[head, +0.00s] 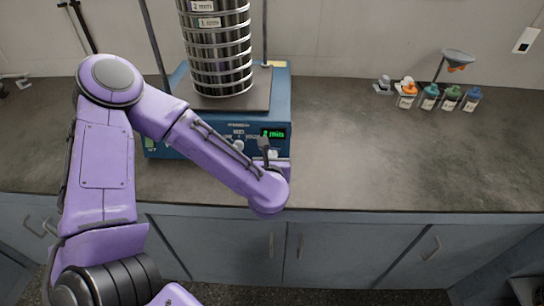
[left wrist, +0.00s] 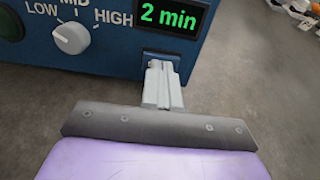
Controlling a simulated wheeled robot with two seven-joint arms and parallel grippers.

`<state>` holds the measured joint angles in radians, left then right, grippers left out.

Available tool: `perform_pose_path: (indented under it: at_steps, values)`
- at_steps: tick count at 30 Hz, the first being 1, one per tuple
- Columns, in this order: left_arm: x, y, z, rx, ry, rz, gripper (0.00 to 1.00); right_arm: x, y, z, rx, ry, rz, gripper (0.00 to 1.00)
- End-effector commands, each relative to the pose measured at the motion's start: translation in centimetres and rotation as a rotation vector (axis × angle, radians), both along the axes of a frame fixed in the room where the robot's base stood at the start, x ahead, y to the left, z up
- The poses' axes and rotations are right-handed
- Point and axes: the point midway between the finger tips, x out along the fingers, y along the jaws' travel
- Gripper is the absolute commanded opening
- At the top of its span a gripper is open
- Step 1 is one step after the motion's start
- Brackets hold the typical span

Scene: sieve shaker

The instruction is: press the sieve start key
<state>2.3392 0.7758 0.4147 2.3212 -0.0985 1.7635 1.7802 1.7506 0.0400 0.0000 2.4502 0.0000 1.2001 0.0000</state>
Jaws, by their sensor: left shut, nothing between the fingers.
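The sieve shaker (head: 283,95) is a blue box with a stack of metal sieves (head: 218,50) on its top plate. Its green display (head: 273,133) reads 2 min, and it also shows in the left wrist view (left wrist: 168,16). Below the display is a small dark-framed key area (left wrist: 147,55), largely covered by my fingers. My left gripper (left wrist: 160,68) is shut and empty, with its fingertips at that area; I cannot tell if they touch the key. In the head view the left gripper (head: 264,145) is at the shaker's front right. My right gripper is out of view.
A speed dial (left wrist: 72,38) marked LOW, MID and HIGH is left of the display. Several small bottles (head: 429,98) and a funnel on a stand (head: 457,58) are at the back right. The grey counter (head: 400,160) right of the shaker is clear.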

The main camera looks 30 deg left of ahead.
Motion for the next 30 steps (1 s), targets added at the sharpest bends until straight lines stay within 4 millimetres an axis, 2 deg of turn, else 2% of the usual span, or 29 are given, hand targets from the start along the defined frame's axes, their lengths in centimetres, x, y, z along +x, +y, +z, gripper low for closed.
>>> perform_pose_path:
  at_steps: [12,18,30]
  values:
    - [0.6,0.3,-0.3,0.000,0.000,-0.001,0.00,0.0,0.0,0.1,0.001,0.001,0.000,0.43]
    - [1.9,1.2,-1.4,-0.001,-0.004,0.002,0.00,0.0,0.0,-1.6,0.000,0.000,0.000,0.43]
    - [2.1,1.2,-0.8,0.003,-0.005,0.001,0.00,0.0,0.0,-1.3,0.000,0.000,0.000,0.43]
